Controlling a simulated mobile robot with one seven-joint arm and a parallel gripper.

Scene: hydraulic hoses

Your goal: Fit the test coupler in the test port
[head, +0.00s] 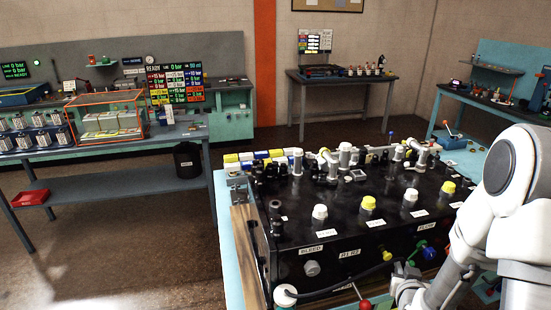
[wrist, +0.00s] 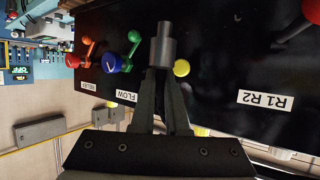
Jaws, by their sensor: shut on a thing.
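My gripper (wrist: 163,75) is shut on a grey stepped cylinder, which looks like the test coupler (wrist: 163,42), in the wrist view. The coupler sticks out past the fingertips, in front of the black panel of the hydraulic block (wrist: 225,50). A yellow round knob (wrist: 181,68) shows just right of the fingertips. In the head view my gripper (head: 404,272) is low in front of the block's front face (head: 385,245); the coupler is hard to make out there. I cannot tell which fitting is the test port; no label naming it is readable.
Beside the coupler in the wrist view are a blue knob (wrist: 112,62), a red knob (wrist: 73,60) and a green lever (wrist: 133,45). A black hose (head: 335,290) runs along the front in the head view. Yellow and white caps (head: 368,203) stand on the block's top.

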